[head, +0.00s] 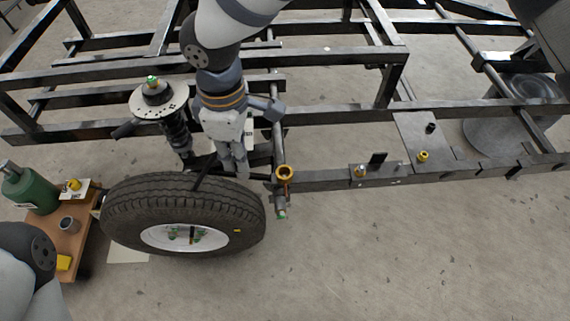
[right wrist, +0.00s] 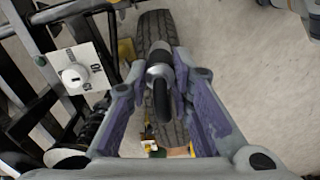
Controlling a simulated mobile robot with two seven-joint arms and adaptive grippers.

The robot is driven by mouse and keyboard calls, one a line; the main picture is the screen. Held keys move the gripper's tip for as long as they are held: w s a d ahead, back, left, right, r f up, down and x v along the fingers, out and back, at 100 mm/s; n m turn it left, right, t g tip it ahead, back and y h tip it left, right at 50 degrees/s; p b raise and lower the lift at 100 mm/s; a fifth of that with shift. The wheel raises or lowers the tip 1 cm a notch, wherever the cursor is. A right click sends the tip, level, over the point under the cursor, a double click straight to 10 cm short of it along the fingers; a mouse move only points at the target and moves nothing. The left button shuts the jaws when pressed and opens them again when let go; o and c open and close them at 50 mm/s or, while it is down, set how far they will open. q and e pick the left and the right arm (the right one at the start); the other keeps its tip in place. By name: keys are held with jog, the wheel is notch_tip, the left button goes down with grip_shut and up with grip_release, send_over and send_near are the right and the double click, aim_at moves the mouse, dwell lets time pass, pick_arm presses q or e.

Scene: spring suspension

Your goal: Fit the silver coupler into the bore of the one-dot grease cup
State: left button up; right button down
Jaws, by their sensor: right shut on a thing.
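My right gripper (head: 238,172) points down just behind the top of the tire. In the right wrist view its fingers (right wrist: 158,68) are closed on the silver coupler (right wrist: 158,73), a short silver cylinder with a dark, curved black part attached. In the head view the coupler is too small or hidden to make out. Other small yellow fittings sit on the frame (head: 423,156). I cannot read dots on any of them. My left gripper is out of view.
The large tire (head: 125,205) stands below the gripper. A strut with a round plate (head: 178,98) is to its left. Black frame rails (head: 330,115) run behind. A wooden bench (head: 74,245) at left holds a green tank (head: 32,190). The floor at right front is clear.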

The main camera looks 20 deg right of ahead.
jog(key=w+d+f+b, duration=0.1)
jog(key=d+f, duration=0.2)
jog(key=f, duration=0.1)
jog(key=w+d+f+b, duration=0.1)
jog(key=d+f, duration=0.3)
jog(key=w+d+f+b, duration=0.1)
jog(key=d+f, duration=0.2)
jog(key=f, duration=0.1)
jog(key=shift+w+d+f+b, duration=0.1)
jog(key=shift+w+d+b, duration=0.1)
jog(key=shift+b, duration=0.2)
jog(key=shift+w, duration=0.1)
jog(key=c, duration=1.4)
grip_release()
jog(key=shift+r, duration=0.2)
notch_tip(320, 180, up, 12)
jog(key=p, duration=0.3)
